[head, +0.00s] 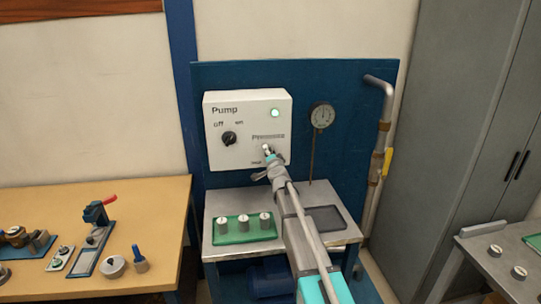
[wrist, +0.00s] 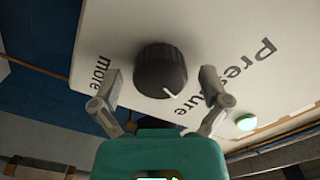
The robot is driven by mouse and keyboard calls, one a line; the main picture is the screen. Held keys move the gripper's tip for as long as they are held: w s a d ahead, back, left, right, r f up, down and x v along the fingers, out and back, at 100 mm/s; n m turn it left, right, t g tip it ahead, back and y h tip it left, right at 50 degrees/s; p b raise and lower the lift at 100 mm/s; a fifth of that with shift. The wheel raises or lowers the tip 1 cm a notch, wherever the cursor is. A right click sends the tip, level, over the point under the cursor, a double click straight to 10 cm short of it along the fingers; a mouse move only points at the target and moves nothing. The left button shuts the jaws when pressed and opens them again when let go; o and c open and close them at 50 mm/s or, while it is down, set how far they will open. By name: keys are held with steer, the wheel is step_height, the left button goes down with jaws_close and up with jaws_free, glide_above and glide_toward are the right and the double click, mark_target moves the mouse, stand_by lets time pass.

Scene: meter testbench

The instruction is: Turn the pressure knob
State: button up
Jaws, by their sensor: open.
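The pressure knob (wrist: 160,72) is black and ribbed with a white pointer line, on the white pump panel (head: 222,108). In the wrist view, the panel appears turned, with "Pressure" to the right of the knob and "more" to its left. My gripper (wrist: 160,84) is open, with one finger on each side of the knob and a visible gap to each. In the head view, my gripper (head: 268,155) is in front of the panel's lower right and hides the pressure knob. The off/on knob (head: 229,139) is black, at the panel's left.
A green light (head: 275,113) glows on the panel. A gauge (head: 322,115) and a pipe (head: 382,150) are to the right. Below, the bench (head: 215,209) holds a green tray (head: 232,238) with several small parts and a dark tray (head: 325,219). A wooden table (head: 160,200) stands at left.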

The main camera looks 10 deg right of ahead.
steer(key=shift+s, duration=0.1)
steer(key=s, duration=1.1)
steer(key=shift+s, duration=0.4)
steer(key=s+a+f+n+g+y+p, duration=0.1)
steer(key=s+a+f+n+g+y, duration=0.35)
steer(key=s+f+n+g, duration=0.6)
steer(key=s+d+f+g+h, duration=0.1)
steer(key=s+f+g, duration=0.1)
steer(key=s, duration=0.5)
steer(key=s+d+f+g+h+p, duration=0.1)
steer(key=s+g+h, duration=0.1)
steer(key=s, duration=0.6)
steer(key=s+d+f+g+h, duration=0.1)
steer(key=s+d+f+g, duration=0.1)
steer(key=s, duration=0.6)
steer(key=shift+f+g, duration=0.35)
steer(key=shift+g, duration=0.4)
steer(key=shift+w+d+n+h, duration=0.1)
steer(key=shift+n+h, duration=0.15)
stand_by(0.5)
